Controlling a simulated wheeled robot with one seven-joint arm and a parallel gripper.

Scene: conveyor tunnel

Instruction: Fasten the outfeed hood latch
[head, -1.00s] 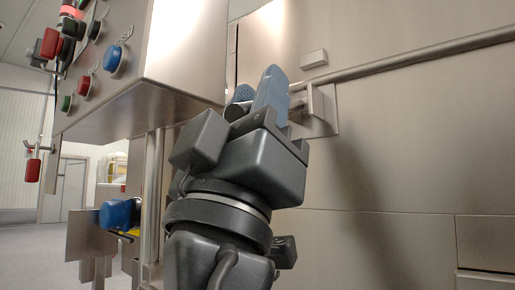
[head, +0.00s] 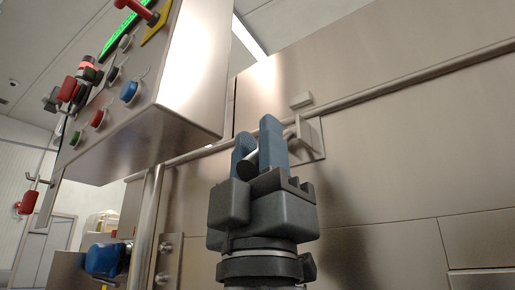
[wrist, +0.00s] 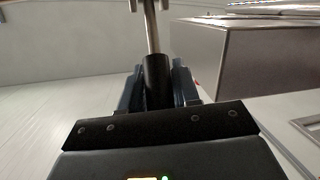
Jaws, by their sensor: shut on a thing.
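The outfeed hood latch has a plate with a bracket (head: 312,142) on the steel hood face in the head view. My gripper (head: 258,148) is just left of this plate, its blue fingers pointing up. The fingers partly hide the handle, and I cannot tell whether the latch is engaged.
A control box (head: 170,85) with several coloured buttons overhangs at the left, close to my gripper. A horizontal rail (head: 400,82) crosses the hood face. A blue fitting (head: 104,259) and a steel post (head: 147,225) stand lower left.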

